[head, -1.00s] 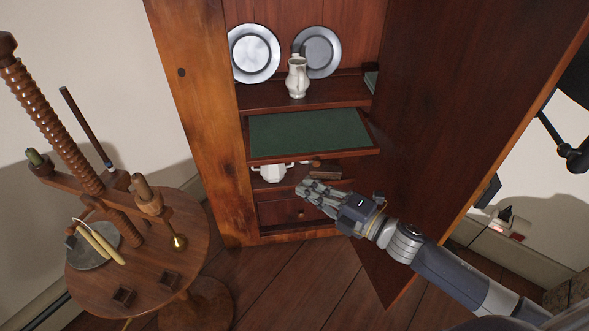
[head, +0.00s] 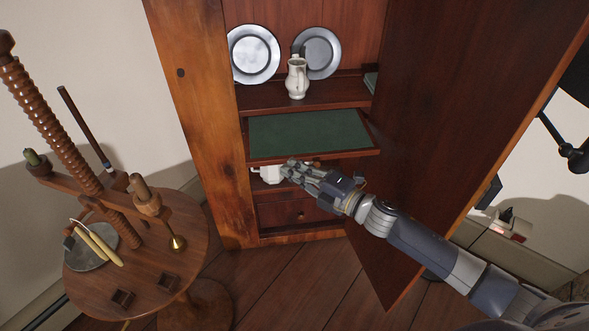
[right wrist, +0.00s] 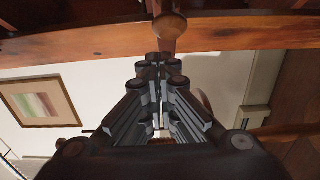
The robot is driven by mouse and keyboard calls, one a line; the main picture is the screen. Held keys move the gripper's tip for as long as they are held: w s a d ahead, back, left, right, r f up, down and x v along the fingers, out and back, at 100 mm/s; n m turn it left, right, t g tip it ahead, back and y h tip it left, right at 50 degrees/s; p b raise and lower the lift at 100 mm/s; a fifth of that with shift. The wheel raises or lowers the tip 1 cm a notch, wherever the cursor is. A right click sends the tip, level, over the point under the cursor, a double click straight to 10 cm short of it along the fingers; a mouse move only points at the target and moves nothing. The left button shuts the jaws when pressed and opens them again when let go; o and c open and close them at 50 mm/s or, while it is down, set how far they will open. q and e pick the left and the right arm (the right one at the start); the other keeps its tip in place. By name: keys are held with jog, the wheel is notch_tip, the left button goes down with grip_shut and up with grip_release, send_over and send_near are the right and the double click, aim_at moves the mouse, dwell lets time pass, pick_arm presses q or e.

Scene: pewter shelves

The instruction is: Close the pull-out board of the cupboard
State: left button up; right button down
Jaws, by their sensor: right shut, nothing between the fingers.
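The pull-out board (head: 310,130), with a green top and wooden rim, sticks out of the open cupboard (head: 222,130) below the pitcher's shelf. My right gripper (head: 287,169) is shut and empty. In the head view its fingertips appear just below the board's front edge, overlapping the white pot behind. In the right wrist view the closed fingertips (right wrist: 160,60) point at a wooden edge with a round wooden knob (right wrist: 168,26) close ahead. I cannot tell whether they touch it. My left gripper is not in view.
The open cupboard door (head: 450,110) stands to the right, behind my right arm. Two pewter plates (head: 254,54) and a pitcher (head: 297,78) stand on the upper shelf. A white pot (head: 268,174) is below the board. A round wooden table (head: 190,225) stands at left.

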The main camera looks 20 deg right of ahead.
aim_at(287, 132)
jog(key=shift+w, duration=0.15)
jog(key=w, duration=0.2)
jog(key=w+b, duration=0.1)
jog(key=w, duration=0.2)
jog(key=w+d, duration=0.1)
jog(key=w, duration=0.1)
jog(key=shift+w+f+b, duration=0.1)
jog(key=shift+w+b, duration=0.25)
jog(key=w, duration=0.2)
jog(key=w+b, duration=0.2)
jog(key=w, duration=0.1)
jog(key=shift+w+d, duration=0.3)
jog(key=shift+d, duration=0.05)
jog(key=shift+w+d, duration=0.1)
jog(key=shift+w, duration=0.3)
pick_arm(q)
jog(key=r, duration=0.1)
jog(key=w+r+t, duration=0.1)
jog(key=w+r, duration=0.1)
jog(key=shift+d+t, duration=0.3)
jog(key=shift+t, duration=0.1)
